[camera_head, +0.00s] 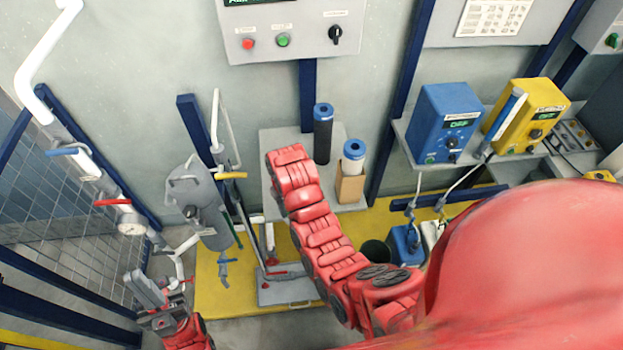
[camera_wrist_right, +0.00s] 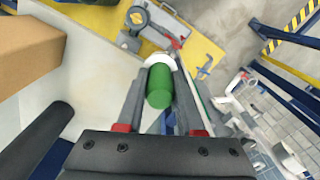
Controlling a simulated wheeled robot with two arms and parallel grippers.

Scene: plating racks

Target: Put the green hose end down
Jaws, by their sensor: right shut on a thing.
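The green hose end (camera_wrist_right: 159,88), a short green cylinder with a white collar (camera_wrist_right: 158,61), sits between the two grey fingers of my right gripper (camera_wrist_right: 157,92) in the right wrist view. The fingers are shut on it. In the head view my right arm hides this gripper and the hose end. My left gripper (camera_head: 154,297) is low at the left in the head view, small and away from the hose end. I cannot tell whether its fingers are apart.
A grey filter housing (camera_head: 208,216) with valves hangs beside pipes at the left. A grey shelf (camera_head: 271,193) holds a dark cylinder (camera_head: 323,140) and a cardboard box (camera_head: 349,186) with a blue-capped cylinder. Blue (camera_head: 446,120) and yellow (camera_head: 528,113) units stand right. A yellow platform (camera_head: 212,285) lies below.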

